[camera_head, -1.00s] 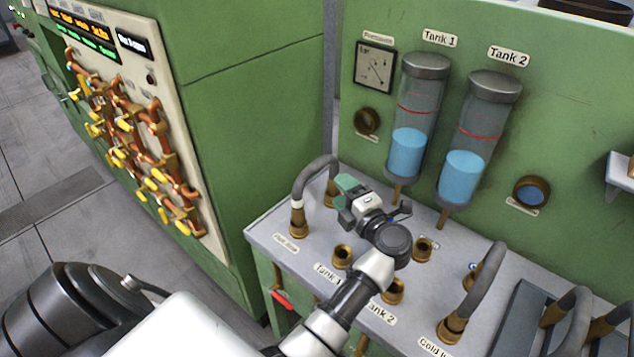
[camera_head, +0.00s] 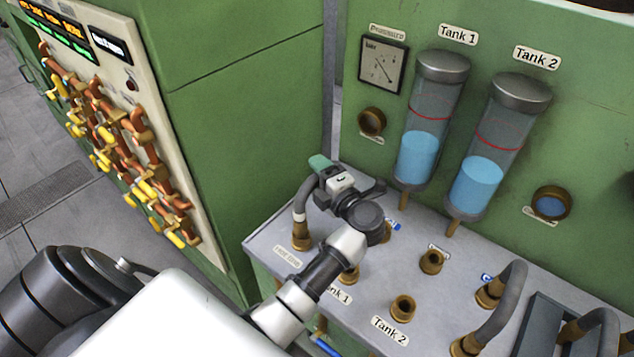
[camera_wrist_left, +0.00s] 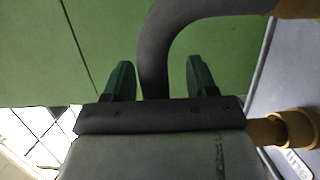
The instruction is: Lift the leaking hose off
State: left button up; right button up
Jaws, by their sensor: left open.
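A grey curved hose (camera_head: 301,205) rises from a brass fitting at the left end of the grey bench top. Its far end is hidden behind my left gripper (camera_head: 322,172) in the head view. In the left wrist view, my left gripper (camera_wrist_left: 160,75) is open, and the hose (camera_wrist_left: 155,45) passes between its two green fingers, nearer the left one. I see gaps beside the hose, so the fingers are not closed on it. Another grey hose (camera_head: 507,296) arches between two brass fittings on the right of the bench. No leak shows on either hose.
Open brass fittings (camera_head: 403,308) stand on the bench between the hoses. Tank 1 (camera_head: 430,115) and Tank 2 (camera_head: 500,145) hang on the green wall behind, with a pressure gauge (camera_head: 383,65). A green cabinet (camera_head: 245,120) stands close on the left, with a valve panel.

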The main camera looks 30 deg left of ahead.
pick_arm(q)
jog(key=shift+w+a+f, duration=0.1)
jog(key=shift+a+f, duration=0.05)
jog(key=shift+a, duration=0.05)
jog(key=shift+d, duration=0.15)
jog(key=shift+c, duration=0.2)
jog(key=shift+s+d+r, duration=0.5)
jog(key=shift+s+d, duration=0.05)
jog(key=c, duration=0.5)
jog(key=shift+c, duration=1.1)
jog(key=shift+w+a+f, duration=0.1)
jog(key=shift+a, duration=0.05)
jog(key=shift+c, duration=1.3)
jog(key=shift+a, duration=0.1)
grip_shut()
pick_arm(e)
jog(key=shift+s+d, duration=0.2)
jog(key=shift+d, duration=0.2)
jog(key=shift+a, duration=0.1)
